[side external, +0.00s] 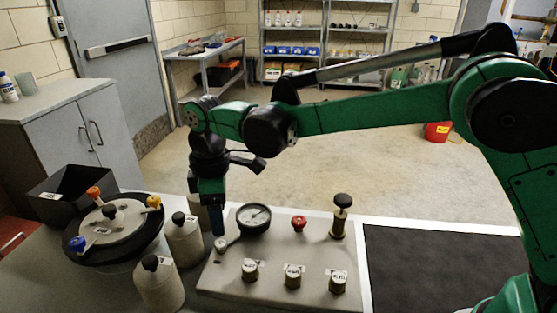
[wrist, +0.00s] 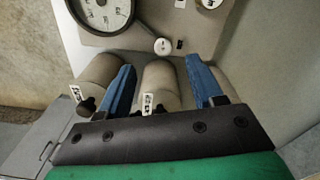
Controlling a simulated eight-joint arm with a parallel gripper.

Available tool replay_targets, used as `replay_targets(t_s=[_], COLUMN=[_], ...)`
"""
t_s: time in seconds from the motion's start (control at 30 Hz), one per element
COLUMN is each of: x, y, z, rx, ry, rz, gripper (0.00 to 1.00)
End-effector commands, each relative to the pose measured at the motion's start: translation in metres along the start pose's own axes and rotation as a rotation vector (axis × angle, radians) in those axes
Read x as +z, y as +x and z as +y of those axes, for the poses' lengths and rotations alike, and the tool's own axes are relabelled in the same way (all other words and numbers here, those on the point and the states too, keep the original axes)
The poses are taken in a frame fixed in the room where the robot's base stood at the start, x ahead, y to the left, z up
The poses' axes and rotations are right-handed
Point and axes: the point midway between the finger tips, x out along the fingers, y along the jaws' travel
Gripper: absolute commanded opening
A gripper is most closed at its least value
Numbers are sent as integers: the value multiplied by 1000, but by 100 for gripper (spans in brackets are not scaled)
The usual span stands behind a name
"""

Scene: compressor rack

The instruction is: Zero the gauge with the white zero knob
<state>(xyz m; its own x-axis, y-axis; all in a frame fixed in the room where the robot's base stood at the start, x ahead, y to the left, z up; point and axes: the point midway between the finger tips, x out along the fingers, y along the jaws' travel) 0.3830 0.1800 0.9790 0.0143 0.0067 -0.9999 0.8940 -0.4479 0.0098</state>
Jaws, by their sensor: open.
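The white zero knob (side external: 221,244) sits at the panel's left edge, at the end of a short stem from the round gauge (side external: 254,218). In the wrist view the knob (wrist: 162,46) lies just beyond my fingertips, centred between them. The gauge (wrist: 103,12) is cut off at the top there. My gripper (side external: 217,234) points down close to the knob in the side view. Its blue fingers (wrist: 162,63) are apart with no knob between them. I cannot tell the exact height gap.
Grey bottles (side external: 184,242) stand left of the panel (side external: 275,250), near my gripper. A round pot lid (side external: 112,231) with coloured knobs and a black bin (side external: 70,187) are farther left.

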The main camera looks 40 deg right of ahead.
Motion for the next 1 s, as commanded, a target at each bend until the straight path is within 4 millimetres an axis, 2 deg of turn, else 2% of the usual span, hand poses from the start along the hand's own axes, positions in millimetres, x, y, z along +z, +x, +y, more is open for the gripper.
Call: replay_targets(t_s=[0.1,0.5,0.8,0.83,0.87,1.0], x=[-6,-5,-5,-5,-5,-5], y=[9,58,62,62,62,62], z=[-2,-2,-3,-3,-3,-2], rx=[-10,-10,-10,-10,-10,-10], ry=[-31,-30,-29,-29,-29,-29], rz=[-12,-13,-12,-12,-12,-12], gripper=[60,60,60,57,49,9])
